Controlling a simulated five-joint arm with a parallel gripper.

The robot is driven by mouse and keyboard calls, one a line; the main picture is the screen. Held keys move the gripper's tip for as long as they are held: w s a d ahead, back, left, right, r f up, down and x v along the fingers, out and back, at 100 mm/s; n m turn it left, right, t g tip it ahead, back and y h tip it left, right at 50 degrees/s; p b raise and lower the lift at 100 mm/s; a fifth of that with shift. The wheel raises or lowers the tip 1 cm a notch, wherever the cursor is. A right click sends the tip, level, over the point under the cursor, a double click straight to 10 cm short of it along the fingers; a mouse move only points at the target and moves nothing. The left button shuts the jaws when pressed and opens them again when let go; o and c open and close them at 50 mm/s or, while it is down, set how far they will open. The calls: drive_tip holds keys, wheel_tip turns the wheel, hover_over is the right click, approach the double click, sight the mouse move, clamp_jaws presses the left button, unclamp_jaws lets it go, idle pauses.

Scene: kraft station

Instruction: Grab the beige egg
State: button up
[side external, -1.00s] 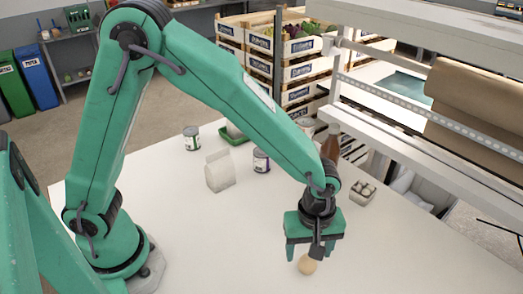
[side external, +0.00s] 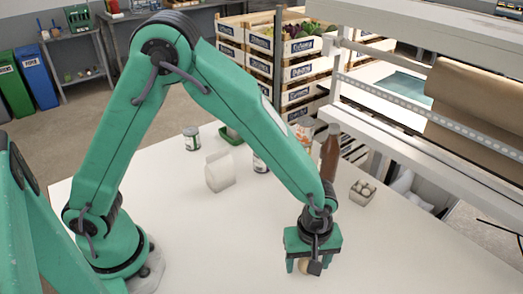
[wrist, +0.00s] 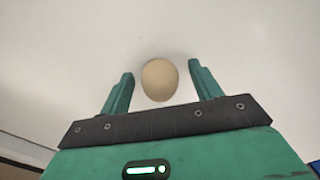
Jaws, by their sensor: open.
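The beige egg (wrist: 160,80) lies on the white table between the two green fingers of my gripper (wrist: 161,82) in the wrist view. Gaps show on both sides of the egg, wider on the right, so the fingers are apart from it. In the side external view my gripper (side external: 309,268) points down close to the table. The egg (side external: 304,268) is partly hidden there behind the fingers and a dark part of the gripper.
Behind my arm stand a white carton (side external: 219,173), a can (side external: 191,139), a brown bottle (side external: 330,153) and an egg box (side external: 362,192). A white shelf frame (side external: 400,147) rises at the right. The table's front right (side external: 410,255) is clear.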

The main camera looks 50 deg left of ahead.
drive_tip(key=c, duration=0.8)
drive_tip(key=shift+r, duration=0.15)
drive_tip(key=shift+r, duration=0.55)
wheel_tip(320, 180, up, 3)
drive_tip(key=shift+s+d+r, duration=0.1)
drive_tip(key=shift+s, duration=0.05)
drive_tip(key=s+d+r, duration=0.1)
drive_tip(key=s+r, duration=0.1)
drive_tip(key=s, duration=0.1)
drive_tip(key=s+d+r, duration=0.2)
drive_tip(key=s, duration=0.2)
drive_tip(key=s+d+r, duration=0.1)
drive_tip(key=s+r, duration=0.1)
drive_tip(key=s, duration=0.1)
drive_tip(key=shift+s+d+r, duration=0.2)
drive_tip(key=shift+s+r, duration=0.05)
